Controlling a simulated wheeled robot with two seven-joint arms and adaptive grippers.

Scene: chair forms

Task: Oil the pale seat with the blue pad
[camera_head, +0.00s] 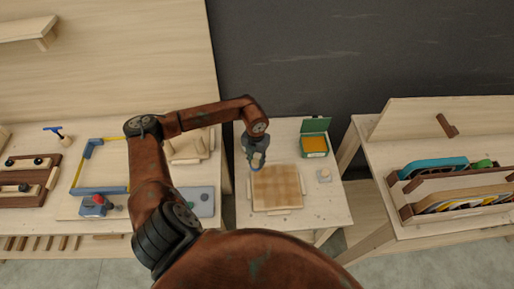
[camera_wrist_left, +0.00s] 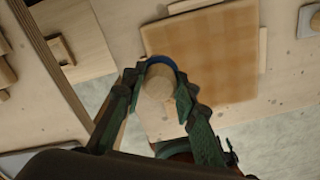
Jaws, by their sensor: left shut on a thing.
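The pale seat (camera_head: 277,188) is a square board lying on the middle table, with a darker tan checked pattern over its face. It also shows in the left wrist view (camera_wrist_left: 210,50). My left gripper (camera_head: 256,161) is at the seat's far left edge. In the left wrist view, my left gripper (camera_wrist_left: 158,84) is shut on the round wooden knob of the blue pad (camera_wrist_left: 164,60). The pad's blue rim shows past the knob, by the seat's edge. I cannot tell whether the pad touches the seat. My right gripper is not in view.
A green open-lidded box (camera_head: 314,145) with yellow-orange contents stands behind right of the seat. A small pale block (camera_head: 324,175) sits right of it. The left bench holds a blue-and-yellow frame (camera_head: 78,168). A wooden rack (camera_head: 455,186) stands on the right table.

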